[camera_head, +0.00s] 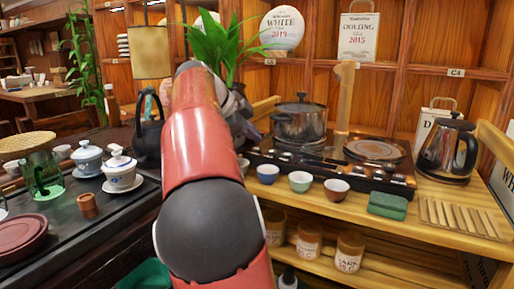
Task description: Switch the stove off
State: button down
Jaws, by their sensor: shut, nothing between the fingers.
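The stove (325,161) is a low black two-burner unit on the wooden counter, right of my arm. A steel pot with a dark lid (300,121) stands on its left burner. Its right burner (374,149) is bare. Several small controls (345,166) show along the front; they are too small to tell their settings, and no flame is visible. My red arm rises through the middle of the view and bends away toward the plant. My gripper is hidden behind the arm, and no fingertips can be made out.
Small blue (268,173), green (300,181) and reddish (336,189) cups stand before the stove. A green sponge (388,205), wooden slatted rack (460,217) and kettle (447,147) are to the right. A tea tray (120,207) with lidded cups is left.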

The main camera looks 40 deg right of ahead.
aim_at(253, 149)
jog(key=shift+r, duration=0.1)
notch_tip(253, 149, up, 5)
jog(key=p, duration=0.4)
dwell(1.0)
